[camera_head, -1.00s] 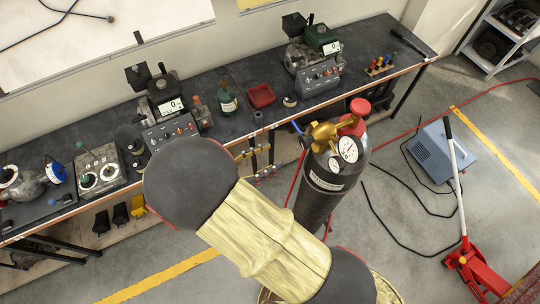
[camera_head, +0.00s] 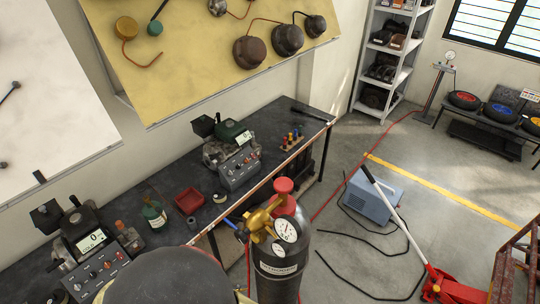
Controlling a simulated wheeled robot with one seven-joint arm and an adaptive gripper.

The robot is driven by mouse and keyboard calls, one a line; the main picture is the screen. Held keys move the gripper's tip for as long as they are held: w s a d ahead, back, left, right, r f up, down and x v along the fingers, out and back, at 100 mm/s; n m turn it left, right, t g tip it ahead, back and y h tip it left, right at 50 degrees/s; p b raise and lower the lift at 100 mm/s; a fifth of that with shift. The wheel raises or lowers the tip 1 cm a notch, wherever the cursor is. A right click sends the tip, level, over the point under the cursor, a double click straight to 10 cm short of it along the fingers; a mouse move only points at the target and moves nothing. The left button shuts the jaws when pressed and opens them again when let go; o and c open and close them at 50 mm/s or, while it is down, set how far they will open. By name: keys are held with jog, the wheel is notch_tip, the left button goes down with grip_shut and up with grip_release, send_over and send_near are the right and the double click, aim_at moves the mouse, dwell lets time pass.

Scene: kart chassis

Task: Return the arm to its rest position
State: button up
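My arm shows at the bottom of the head view as a dark rounded joint, in front of the workbench (camera_head: 165,195) and left of the gas cylinder. My gripper is not in view, so its opening and anything in it cannot be seen. No kart chassis can be made out for certain; a rusty red metal frame (camera_head: 518,262) is cut off at the right edge.
A dark gas cylinder (camera_head: 276,282) with a brass regulator (camera_head: 262,222) stands close to the right of my arm. A red floor jack (camera_head: 452,288), a blue box (camera_head: 374,197) and loose black cables lie further right. Open floor shows beyond them.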

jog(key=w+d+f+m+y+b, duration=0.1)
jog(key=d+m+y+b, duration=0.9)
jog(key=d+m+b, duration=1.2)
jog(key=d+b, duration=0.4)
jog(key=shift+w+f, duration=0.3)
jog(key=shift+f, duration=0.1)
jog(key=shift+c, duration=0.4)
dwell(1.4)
